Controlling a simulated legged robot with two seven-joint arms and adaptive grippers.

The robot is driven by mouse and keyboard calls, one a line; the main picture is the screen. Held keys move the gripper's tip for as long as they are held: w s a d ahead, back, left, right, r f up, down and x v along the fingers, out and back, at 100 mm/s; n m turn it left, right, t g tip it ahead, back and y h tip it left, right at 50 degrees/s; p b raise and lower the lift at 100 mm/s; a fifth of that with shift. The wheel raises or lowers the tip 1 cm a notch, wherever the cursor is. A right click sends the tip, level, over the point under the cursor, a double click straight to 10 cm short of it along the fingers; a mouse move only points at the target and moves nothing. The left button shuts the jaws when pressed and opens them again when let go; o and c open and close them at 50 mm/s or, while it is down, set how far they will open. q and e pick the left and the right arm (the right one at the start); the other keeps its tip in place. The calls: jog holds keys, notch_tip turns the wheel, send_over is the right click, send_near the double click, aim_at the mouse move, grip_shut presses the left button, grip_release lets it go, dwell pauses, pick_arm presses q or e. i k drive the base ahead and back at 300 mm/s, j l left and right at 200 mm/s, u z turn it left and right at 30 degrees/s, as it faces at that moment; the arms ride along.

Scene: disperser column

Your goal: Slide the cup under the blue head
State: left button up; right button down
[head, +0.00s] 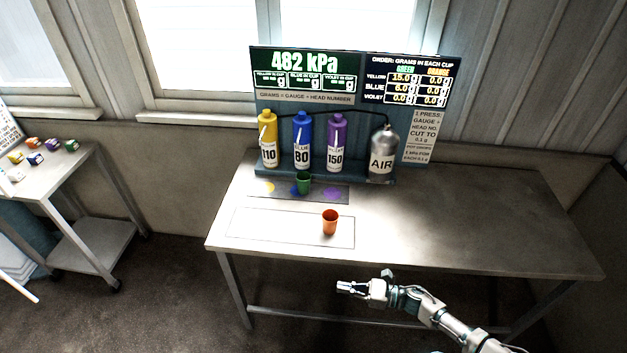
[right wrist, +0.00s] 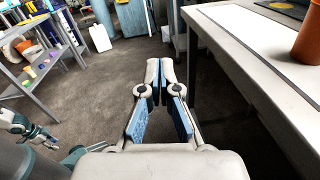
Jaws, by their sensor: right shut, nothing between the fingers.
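A green cup (head: 303,183) stands on the dark mat (head: 335,194) in front of the blue head (head: 302,140), overlapping the blue spot there. An orange cup (head: 330,222) stands upright on the outlined pale area (head: 270,230) nearer the table's front edge; it also shows in the right wrist view (right wrist: 308,42). My right gripper (head: 342,287) is shut and empty, off the front edge of the table; its closed fingers show in the right wrist view (right wrist: 160,80). What seems to be my left gripper (right wrist: 38,135) shows small at the left of that view, its fingers unclear.
A yellow head (head: 267,138), a violet head (head: 336,142) and a silver AIR bottle (head: 382,155) stand along the rack. The sign reads 482 kPa. The table's right half (head: 480,205) is clear. A side table (head: 45,175) with small coloured blocks stands at left.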

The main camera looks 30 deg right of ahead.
aim_at(303, 178)
jog(key=i+l, duration=1.15)
jog(key=l, duration=0.15)
